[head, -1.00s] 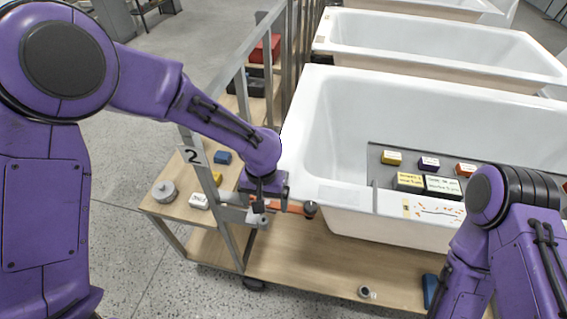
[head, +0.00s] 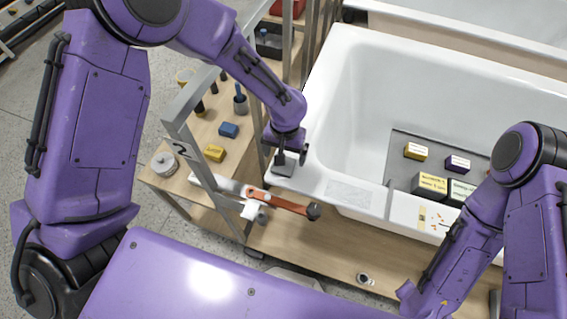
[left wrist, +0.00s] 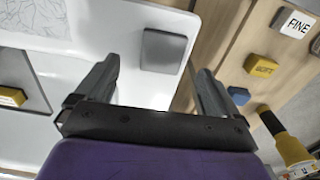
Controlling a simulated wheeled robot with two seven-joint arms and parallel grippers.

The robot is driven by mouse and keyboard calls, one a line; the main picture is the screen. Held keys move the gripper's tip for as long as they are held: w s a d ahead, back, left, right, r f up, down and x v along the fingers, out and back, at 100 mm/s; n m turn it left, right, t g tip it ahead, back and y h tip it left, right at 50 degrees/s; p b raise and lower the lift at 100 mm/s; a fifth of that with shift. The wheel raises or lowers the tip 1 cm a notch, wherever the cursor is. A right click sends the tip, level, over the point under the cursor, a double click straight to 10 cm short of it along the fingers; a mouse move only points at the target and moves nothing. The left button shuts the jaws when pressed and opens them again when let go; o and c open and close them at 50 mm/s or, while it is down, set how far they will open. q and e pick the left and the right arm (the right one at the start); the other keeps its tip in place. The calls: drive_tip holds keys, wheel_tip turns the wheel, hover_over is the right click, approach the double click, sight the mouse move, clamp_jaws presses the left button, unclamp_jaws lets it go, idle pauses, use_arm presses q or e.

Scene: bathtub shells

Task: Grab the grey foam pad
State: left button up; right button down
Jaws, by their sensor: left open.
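The grey foam pad (head: 284,167) is a small square block on the white rim at the near left corner of the front bathtub. In the left wrist view the pad (left wrist: 165,50) lies flat on the rim, close to its edge. My left gripper (head: 290,152) is above the pad and partly covers it in the head view. In the left wrist view its two fingers (left wrist: 158,68) are spread wide, with the pad showing ahead between and beyond their tips, not gripped. My right arm is at the lower right; its fingers do not show.
An orange-handled tool (head: 280,202) lies in front of the tub corner. A wooden cart with metal posts stands left, holding a blue block (head: 228,130), a yellow block (head: 214,153) and other items. Labelled blocks sit on a grey board (head: 403,172) in the tub.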

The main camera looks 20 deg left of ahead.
sight(286, 171)
use_arm(q)
drive_tip(key=f, duration=0.2)
drive_tip(key=w+f+p, duration=0.1)
drive_tip(key=f, duration=0.2)
drive_tip(key=shift+a+f+p, duration=0.2)
drive_tip(key=shift+f+p, duration=0.1)
drive_tip(key=shift+f, duration=0.05)
drive_tip(key=shift+s, duration=0.2)
drive_tip(key=shift+r, duration=0.1)
drive_tip(key=shift+c, duration=1.2)
drive_tip(key=c, duration=0.9)
